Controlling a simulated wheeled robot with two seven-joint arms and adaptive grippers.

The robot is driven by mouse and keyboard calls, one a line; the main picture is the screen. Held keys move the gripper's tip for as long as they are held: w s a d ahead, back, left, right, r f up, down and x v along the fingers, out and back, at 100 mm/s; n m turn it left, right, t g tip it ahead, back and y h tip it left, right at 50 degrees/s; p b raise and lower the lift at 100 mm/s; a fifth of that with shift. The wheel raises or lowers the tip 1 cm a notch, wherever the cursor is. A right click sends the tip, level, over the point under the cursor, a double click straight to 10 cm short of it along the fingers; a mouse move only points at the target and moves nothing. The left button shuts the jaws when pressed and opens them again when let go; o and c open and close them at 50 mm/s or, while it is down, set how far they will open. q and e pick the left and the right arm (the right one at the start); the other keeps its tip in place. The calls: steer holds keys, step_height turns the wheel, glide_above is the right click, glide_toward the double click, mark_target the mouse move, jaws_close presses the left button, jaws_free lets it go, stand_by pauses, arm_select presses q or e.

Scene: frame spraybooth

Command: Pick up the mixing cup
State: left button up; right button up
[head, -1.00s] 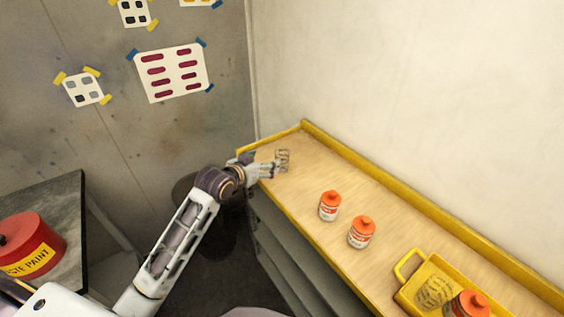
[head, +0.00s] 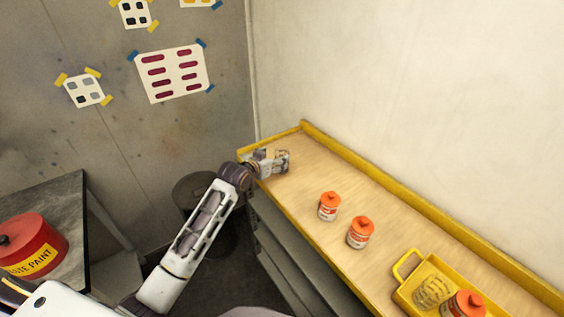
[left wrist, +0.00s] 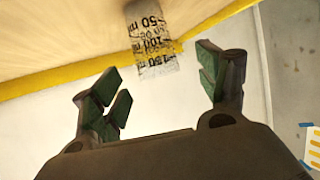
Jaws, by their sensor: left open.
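The mixing cup (left wrist: 152,40) is clear with black measuring marks. In the left wrist view it stands ahead of the gripper, between the lines of the two fingers and a little beyond their tips. In the head view the cup (head: 283,160) is at the far end of the wooden shelf top, at my left gripper (head: 275,161). That gripper (left wrist: 160,88) is open, with its green-padded fingers spread apart and nothing between them. Whether a finger touches the cup cannot be told from the head view. My right gripper is in neither view.
The shelf top (head: 300,185) has a raised yellow rim. Two orange-capped jars (head: 329,206) (head: 360,232) stand nearer. A yellow tray (head: 407,262) at the near right holds another cup-like item and a jar. A red paint can (head: 30,245) sits on a dark table at left.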

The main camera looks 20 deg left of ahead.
mark_target(280, 157)
arm_select(q)
steer(key=shift+w+d+f, duration=0.15)
steer(key=shift+w+f, duration=0.1)
steer(key=shift+w, duration=0.3)
steer(key=shift+d+p+x, duration=0.1)
steer(key=shift+p+x, duration=0.25)
steer(key=shift+x, duration=0.45)
steer(key=shift+d+p+x, duration=0.15)
steer(key=shift+p+x, duration=0.2)
steer(key=shift+x, duration=0.45)
steer(key=shift+f+x, duration=0.2)
steer(key=shift+x, duration=0.8)
steer(key=shift+s, duration=0.1)
steer(key=c, duration=0.9)
